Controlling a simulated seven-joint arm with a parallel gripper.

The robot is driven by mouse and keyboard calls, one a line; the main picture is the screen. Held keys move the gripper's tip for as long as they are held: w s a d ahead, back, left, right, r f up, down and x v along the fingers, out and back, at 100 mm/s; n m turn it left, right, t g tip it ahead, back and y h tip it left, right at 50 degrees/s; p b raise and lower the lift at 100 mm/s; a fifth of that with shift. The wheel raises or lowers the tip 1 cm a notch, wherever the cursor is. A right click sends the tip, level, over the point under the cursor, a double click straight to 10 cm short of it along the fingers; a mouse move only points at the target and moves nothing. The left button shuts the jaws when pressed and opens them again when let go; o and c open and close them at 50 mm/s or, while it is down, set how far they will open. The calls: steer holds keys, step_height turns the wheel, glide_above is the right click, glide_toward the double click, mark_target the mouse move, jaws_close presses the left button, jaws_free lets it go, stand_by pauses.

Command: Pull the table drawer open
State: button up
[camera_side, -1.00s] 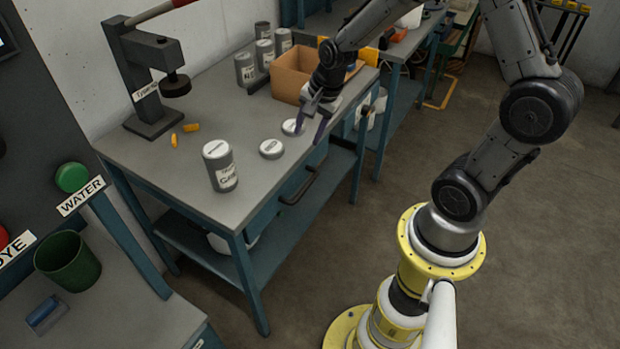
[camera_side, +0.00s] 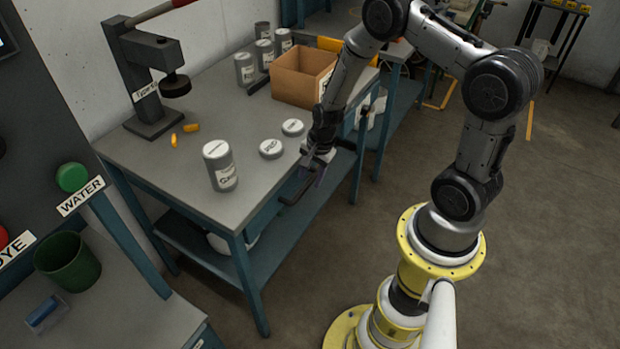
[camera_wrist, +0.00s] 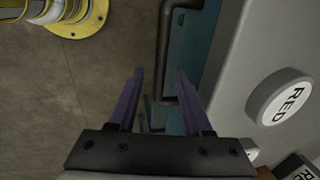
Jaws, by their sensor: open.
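The table drawer (camera_side: 265,219) is in the front side of the grey-topped table (camera_side: 185,172), and its front looks flush with the table's frame. Its dark bar handle (camera_side: 293,194) shows in the side view, partly hidden by my gripper (camera_side: 310,180). In the wrist view the handle (camera_wrist: 164,50) runs up from between my fingertips, with the blue drawer front to its right. My gripper (camera_wrist: 160,75) is open, its two purple fingers on either side of the handle's end. I cannot tell whether a finger touches it.
On the tabletop stand a labelled can (camera_side: 221,172), two round lids (camera_side: 271,148), a cardboard box (camera_side: 301,77), several grey cans at the back, a press (camera_side: 150,85) and orange pieces (camera_side: 191,128). The floor (camera_side: 330,265) before the drawer is clear.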

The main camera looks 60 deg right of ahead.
steer(key=shift+w+f, duration=0.15)
steer(key=shift+f, duration=0.5)
jaws_close()
stand_by(1.0)
